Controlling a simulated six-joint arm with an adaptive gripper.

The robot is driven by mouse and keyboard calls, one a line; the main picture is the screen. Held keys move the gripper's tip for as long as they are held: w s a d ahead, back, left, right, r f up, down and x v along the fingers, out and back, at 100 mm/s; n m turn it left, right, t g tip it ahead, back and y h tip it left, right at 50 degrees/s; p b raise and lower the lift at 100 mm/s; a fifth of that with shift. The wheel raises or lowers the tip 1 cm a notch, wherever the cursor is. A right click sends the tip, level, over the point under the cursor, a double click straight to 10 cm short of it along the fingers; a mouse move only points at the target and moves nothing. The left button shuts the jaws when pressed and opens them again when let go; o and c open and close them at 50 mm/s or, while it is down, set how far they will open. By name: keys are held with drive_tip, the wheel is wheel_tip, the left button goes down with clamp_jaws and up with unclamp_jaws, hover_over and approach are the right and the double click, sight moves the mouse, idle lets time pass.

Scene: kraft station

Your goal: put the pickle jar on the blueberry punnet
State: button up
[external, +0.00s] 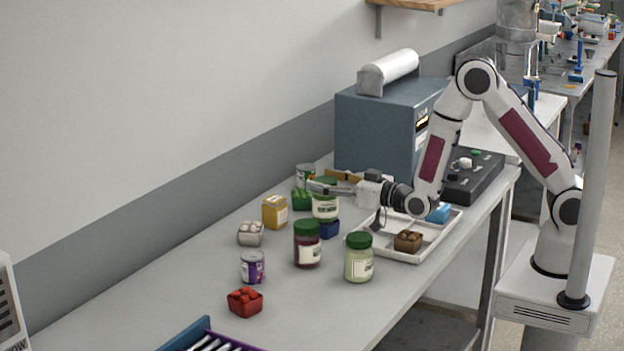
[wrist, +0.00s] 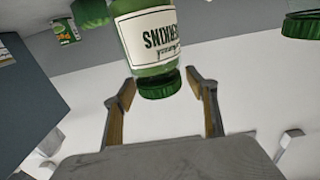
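The pickle jar (external: 325,208), pale with a green lid and white label, stands upright, its base overlapping the top of the dark blue blueberry punnet (external: 330,230). It looks set on the punnet, but the contact is partly hidden. My gripper (external: 318,187) reaches in level from the right at the jar's lid. In the wrist view the jar (wrist: 150,40) appears upside down, its lid between the fingertips of my gripper (wrist: 163,88). The fingers are spread, with a visible gap on each side of the lid. The punnet is not recognisable in the wrist view.
A dark red jar (external: 307,252) and a pale green jar (external: 358,265) stand in front. A white tray (external: 400,254) holds a brown punnet (external: 408,241).

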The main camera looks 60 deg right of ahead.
drive_tip(key=shift+r, duration=0.15)
drive_tip(key=shift+s, duration=1.05)
drive_tip(key=shift+s+r, duration=0.4)
drive_tip(key=shift+s, duration=0.1)
drive_tip(key=shift+r, duration=3.1)
drive_tip(key=shift+d+r, duration=0.1)
drive_tip(key=shift+r, duration=0.05)
drive_tip(key=s+d+g, duration=0.4)
drive_tip(key=s, duration=0.8)
drive_tip(key=s+d+g, duration=0.4)
drive_tip(key=s, duration=0.8)
drive_tip(key=s+d+g, duration=0.4)
drive_tip(key=s, duration=0.8)
drive_tip(key=shift+s+d+r, duration=0.25)
drive_tip(key=shift+s+d, duration=0.05)
drive_tip(key=shift+d, duration=0.1)
